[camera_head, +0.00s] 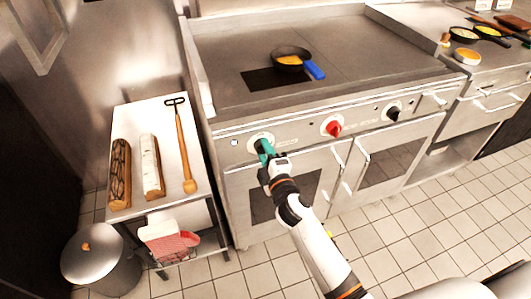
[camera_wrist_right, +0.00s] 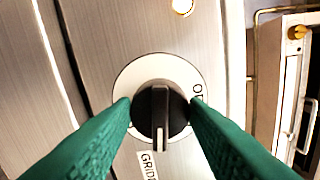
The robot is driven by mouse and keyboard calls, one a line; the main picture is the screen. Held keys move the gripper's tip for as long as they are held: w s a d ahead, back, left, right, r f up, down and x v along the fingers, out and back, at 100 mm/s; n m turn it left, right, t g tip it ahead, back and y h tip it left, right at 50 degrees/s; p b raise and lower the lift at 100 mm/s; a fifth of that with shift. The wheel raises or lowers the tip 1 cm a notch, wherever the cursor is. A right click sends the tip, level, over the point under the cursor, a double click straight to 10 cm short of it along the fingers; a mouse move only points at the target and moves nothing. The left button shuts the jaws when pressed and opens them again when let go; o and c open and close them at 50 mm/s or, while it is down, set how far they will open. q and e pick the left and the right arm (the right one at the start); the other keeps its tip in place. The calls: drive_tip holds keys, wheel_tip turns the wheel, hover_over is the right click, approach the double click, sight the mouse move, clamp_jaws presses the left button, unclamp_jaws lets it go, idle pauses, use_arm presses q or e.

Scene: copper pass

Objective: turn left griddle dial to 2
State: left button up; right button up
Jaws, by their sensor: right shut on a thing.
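The left griddle dial is a black knob on a round pale plate on the range's front panel; the plate (camera_head: 262,138) shows in the head view, with the knob mostly hidden behind my gripper. In the right wrist view the dial (camera_wrist_right: 160,112) sits between two green fingers, its raised grip pointing down in the picture. My right gripper (camera_head: 264,150) is shut on the dial, and its fingertips touch both sides of it in the wrist view (camera_wrist_right: 160,108). Part of the lettering on the plate is covered, so I cannot read the setting. My left gripper is not in view.
A red dial (camera_head: 332,128) and another black dial (camera_head: 393,113) are further right on the panel. A pan with a blue handle (camera_head: 291,60) stands on the griddle. A side table (camera_head: 158,117) with logs and a bin (camera_head: 100,262) are at left. Tiled floor is clear.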

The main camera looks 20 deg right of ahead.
idle(0.3)
drive_tip(key=o, duration=1)
drive_tip(key=shift+s, duration=0.1)
drive_tip(key=s, duration=0.8)
drive_tip(key=s+b, duration=0.1)
drive_tip(key=s, duration=0.3)
drive_tip(key=shift+d, duration=0.25)
drive_tip(key=shift+w+f, duration=0.1)
drive_tip(key=s+f+m+g+p, duration=0.2)
drive_tip(key=s+f+m+g, duration=0.15)
drive_tip(key=f, duration=0.95)
drive_tip(key=s+f+m+g+p, duration=0.15)
drive_tip(key=s+f+g, duration=0.3)
drive_tip(key=f, duration=0.95)
drive_tip(key=s+d+f+m+g+p, duration=0.1)
drive_tip(key=s+f, duration=0.4)
drive_tip(key=s, duration=0.5)
drive_tip(key=s+d+f+m+g, duration=0.3)
drive_tip(key=s+f+m+g, duration=0.2)
drive_tip(key=s, duration=0.5)
drive_tip(key=s+d+f+m+g+p, duration=0.1)
drive_tip(key=s+d+f+m+g, duration=0.1)
drive_tip(key=s+f, duration=0.5)
drive_tip(key=shift+s+f+m+g+h+p, duration=0.15)
drive_tip(key=shift+s+m+g, duration=0.1)
drive_tip(key=shift+s, duration=0.6)
drive_tip(key=shift+s+m+g+h+p, duration=0.15)
drive_tip(key=shift+s+m+g, duration=0.1)
drive_tip(key=shift+s, duration=0.6)
